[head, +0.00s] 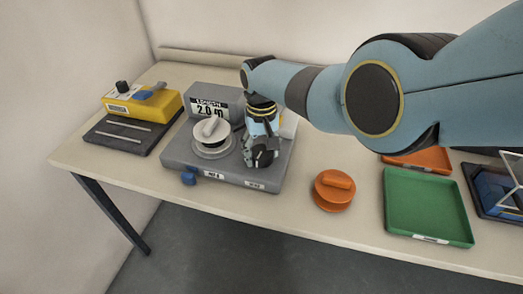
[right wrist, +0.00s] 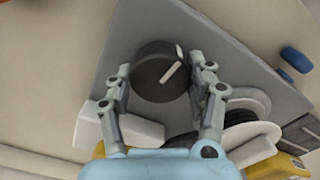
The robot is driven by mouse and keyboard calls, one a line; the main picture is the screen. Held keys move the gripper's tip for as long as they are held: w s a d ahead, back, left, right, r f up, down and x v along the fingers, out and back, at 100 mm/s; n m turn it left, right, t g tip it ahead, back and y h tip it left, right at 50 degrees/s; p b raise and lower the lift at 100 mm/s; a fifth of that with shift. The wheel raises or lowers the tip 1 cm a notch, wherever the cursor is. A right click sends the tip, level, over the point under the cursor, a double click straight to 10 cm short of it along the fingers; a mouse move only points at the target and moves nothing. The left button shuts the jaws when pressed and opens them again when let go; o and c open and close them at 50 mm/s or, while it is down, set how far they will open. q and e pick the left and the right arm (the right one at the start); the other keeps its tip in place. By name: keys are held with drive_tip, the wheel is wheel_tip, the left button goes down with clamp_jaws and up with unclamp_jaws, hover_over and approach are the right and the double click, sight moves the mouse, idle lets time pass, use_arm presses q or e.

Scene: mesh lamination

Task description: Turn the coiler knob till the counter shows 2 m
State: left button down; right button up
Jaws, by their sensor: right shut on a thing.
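The coiler (head: 182,152) is a grey base with a white-topped spool (head: 212,132) and a grey counter box behind it. The counter (head: 209,107) reads 2.0 m. My right gripper (head: 262,157) is down at the right of the base, shut on the knob. In the right wrist view, the black round knob (right wrist: 158,82) with a white pointer line sits between the two fingers of that gripper (right wrist: 160,68). In the head view the gripper hides most of the knob. My left gripper is not in view.
A yellow device (head: 142,104) on a dark plate stands left of the coiler. An orange lidded round piece (head: 334,190) lies right of it. A green tray (head: 425,205) and an orange tray (head: 420,158) are farther right. My right arm crosses above the table.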

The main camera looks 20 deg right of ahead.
sight(261, 151)
drive_tip(key=o, duration=1.2)
drive_tip(key=shift+c, duration=0.2)
wheel_tip(261, 151, up, 12)
